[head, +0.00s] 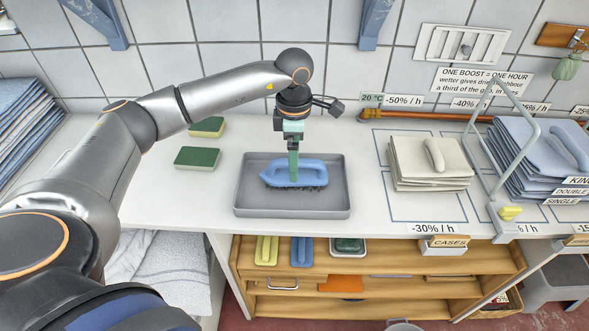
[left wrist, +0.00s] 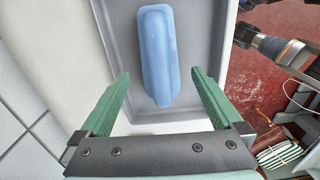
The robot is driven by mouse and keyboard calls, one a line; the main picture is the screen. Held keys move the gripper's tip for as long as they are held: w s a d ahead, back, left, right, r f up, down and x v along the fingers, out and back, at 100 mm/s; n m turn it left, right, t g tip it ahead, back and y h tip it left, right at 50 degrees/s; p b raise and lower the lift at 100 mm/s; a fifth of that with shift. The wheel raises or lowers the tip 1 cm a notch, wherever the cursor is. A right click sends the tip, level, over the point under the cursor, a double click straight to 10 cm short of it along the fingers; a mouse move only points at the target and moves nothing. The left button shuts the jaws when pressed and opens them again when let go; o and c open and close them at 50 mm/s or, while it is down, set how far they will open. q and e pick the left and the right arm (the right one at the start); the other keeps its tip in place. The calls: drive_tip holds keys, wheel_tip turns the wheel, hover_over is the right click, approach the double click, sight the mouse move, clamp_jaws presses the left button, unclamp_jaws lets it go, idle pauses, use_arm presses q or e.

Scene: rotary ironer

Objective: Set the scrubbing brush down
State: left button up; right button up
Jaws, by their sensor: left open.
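The blue scrubbing brush (head: 311,173) sits bristles down in the grey tray (head: 252,206) on the white counter. Its long blue top shows in the left wrist view (left wrist: 158,50). My left gripper (head: 293,174) points down at the brush from above. In the left wrist view its two green fingers (left wrist: 160,74) are spread, with the near end of the brush between them and a gap on each side. Nothing is gripped. How far down the fingers reach beside the brush is hard to tell. My right gripper is not in view.
Two green sponges (head: 197,158) lie left of the tray. A folded beige stack (head: 430,170) and a blue linen stack (head: 535,160) stand to the right, with a metal frame (head: 478,130) between them. A copper pipe (head: 440,116) runs along the wall.

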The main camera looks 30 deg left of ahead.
use_arm(q)
wheel_tip(320, 180, up, 7)
drive_tip(key=shift+r+b, duration=0.1)
drive_tip(key=shift+b, duration=0.25)
